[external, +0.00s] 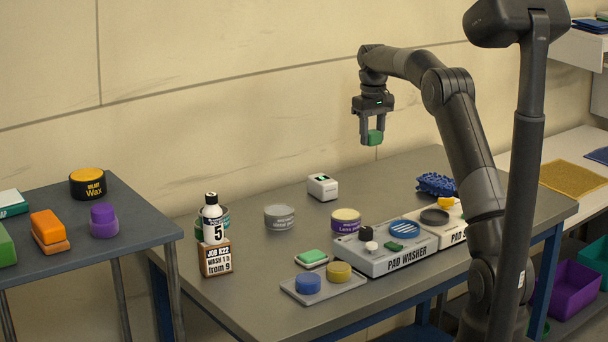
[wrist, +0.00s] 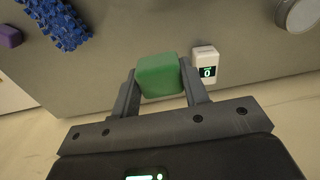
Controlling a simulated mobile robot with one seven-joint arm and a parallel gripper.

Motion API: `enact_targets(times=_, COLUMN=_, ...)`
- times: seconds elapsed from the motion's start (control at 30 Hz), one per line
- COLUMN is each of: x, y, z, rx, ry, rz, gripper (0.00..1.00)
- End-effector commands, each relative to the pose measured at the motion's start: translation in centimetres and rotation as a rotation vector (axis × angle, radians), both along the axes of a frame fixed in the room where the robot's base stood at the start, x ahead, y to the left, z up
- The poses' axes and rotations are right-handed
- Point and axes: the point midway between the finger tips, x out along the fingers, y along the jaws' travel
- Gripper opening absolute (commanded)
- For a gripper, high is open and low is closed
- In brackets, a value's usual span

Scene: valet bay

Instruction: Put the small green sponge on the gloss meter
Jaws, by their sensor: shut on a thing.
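The small green sponge (external: 375,137) is held between the fingertips of my gripper (external: 373,138), high above the back of the grey table. In the wrist view the green sponge (wrist: 160,75) sits between both fingers of my gripper (wrist: 160,88), which are shut on it. The gloss meter (external: 322,187) is a small white box with a dark display, standing on the back part of the table, to the left of and below my gripper. In the wrist view the gloss meter (wrist: 205,65) shows a lit "0" and lies right of the sponge, apart from it. Its top looks bare.
Tins (external: 279,217) stand left of and in front of the meter. The pad washer (external: 390,258), a blue chenille mitt (external: 437,185), a tray with round pads (external: 323,286) and a bottle on a job block (external: 215,258) are also on the table. Bare table surrounds the meter.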

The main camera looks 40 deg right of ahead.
Motion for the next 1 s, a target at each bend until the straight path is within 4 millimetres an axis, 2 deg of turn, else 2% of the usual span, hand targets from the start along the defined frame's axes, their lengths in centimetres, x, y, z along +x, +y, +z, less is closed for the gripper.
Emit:
enact_targets(times=0.13, x=1.2, y=0.9, z=-1.1, rx=0.001, ry=0.002, rz=0.005, gripper=0.20)
enact_targets(times=0.4, x=5.2, y=5.6, z=-4.9, rx=0.000, ry=0.001, rz=0.004, gripper=0.20)
enact_targets(times=0.6, x=7.2, y=7.8, z=-6.6, rx=0.000, ry=0.000, rz=0.001, gripper=0.20)
enact_targets(times=0.77, x=7.6, y=8.4, z=-7.3, rx=0.001, ry=0.001, rz=0.001, gripper=0.20)
enact_targets(times=1.0, x=7.6, y=8.3, z=-10.4, rx=0.001, ry=0.002, rz=0.001, gripper=0.20)
